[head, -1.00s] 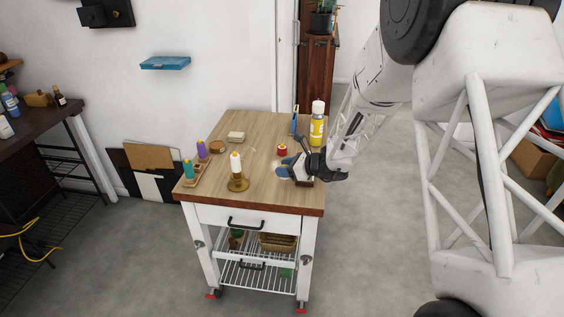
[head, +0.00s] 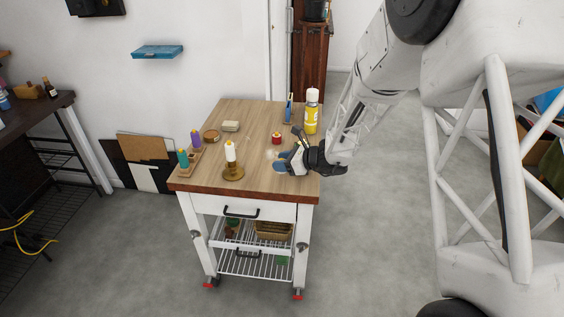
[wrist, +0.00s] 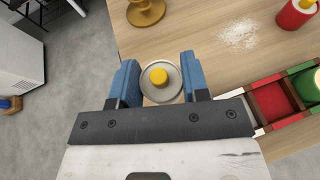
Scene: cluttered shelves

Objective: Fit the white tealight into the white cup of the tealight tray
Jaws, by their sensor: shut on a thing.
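The white tealight (wrist: 147,88), a pale round disc with a yellow centre, sits between the two blue fingers of my gripper (wrist: 160,78) in the wrist view. My gripper is shut on it. In the head view my gripper (head: 283,162) is over the right front part of the table, and the tealight cannot be made out there. The tealight tray (wrist: 254,108) lies on the right in the wrist view. It shows a red compartment and a green one holding a green tealight (wrist: 312,84). The white cup cannot be clearly seen; my gripper covers part of the tray.
A brass candlestick (head: 233,175) with a white candle (head: 231,152) stands to the left. A red candle (head: 277,139) and white powder (wrist: 240,35) are near the gripper. A yellow bottle (head: 311,115) stands behind. Teal and purple candles are at the left edge.

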